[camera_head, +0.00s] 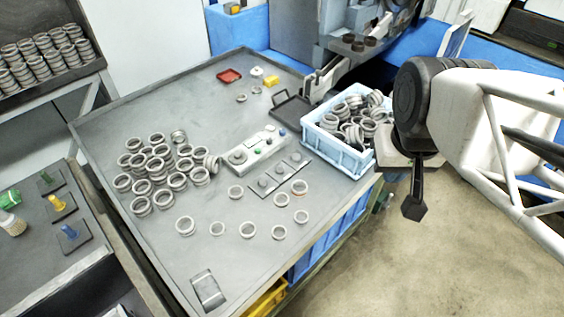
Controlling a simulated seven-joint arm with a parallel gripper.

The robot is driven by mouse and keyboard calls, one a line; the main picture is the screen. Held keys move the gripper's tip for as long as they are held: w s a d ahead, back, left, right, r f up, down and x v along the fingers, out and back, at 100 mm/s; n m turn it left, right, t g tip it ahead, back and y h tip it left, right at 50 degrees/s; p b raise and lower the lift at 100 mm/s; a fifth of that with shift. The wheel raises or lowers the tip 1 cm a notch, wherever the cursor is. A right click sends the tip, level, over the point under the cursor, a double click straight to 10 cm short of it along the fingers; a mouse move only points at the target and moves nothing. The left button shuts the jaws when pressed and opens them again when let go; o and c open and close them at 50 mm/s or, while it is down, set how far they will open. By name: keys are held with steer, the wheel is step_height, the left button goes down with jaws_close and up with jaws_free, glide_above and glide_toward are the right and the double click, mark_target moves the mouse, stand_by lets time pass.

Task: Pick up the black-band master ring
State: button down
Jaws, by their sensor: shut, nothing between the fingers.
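Several loose metal rings lie at the front of the grey table, among them a ring (236,192), a ring (281,199) and a ring (185,226). One ring (299,187) shows an orange-brown tint at its lower edge. I cannot tell at this size which ring carries a black band. My gripper (414,209) is shut and empty. It points down to the right of the table, beyond the blue crate and over the floor, well apart from all the rings.
Stacked rings (155,170) stand at the table's left. A blue crate (345,158) full of rings is at its right edge. The front-left tabletop is mostly clear.

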stand_by(0.4)
steer(key=shift+c, duration=1.4)
jaws_free()
steer(key=shift+w, duration=0.1)
steer(key=w+a+f+n, duration=0.4)
steer(key=w+f+n, duration=0.15)
steer(key=w, duration=0.45)
steer(key=w+a+f+n+g, duration=0.1)
steer(key=w+a+f+n, duration=0.2)
steer(key=f, duration=0.6)
steer(key=w+a+f+n, duration=0.4)
steer(key=a+f, duration=0.3)
steer(key=f, duration=0.2)
steer(key=w+a+f+n+g, duration=0.1)
steer(key=w+a+f+n, duration=0.3)
steer(key=f, duration=0.5)
steer(key=shift+w+a+f+g, duration=0.35)
steer(key=shift+w+a, duration=0.15)
steer(key=shift+w, duration=0.35)
steer(key=shift+f+n, duration=0.1)
steer(key=shift+n, duration=0.15)
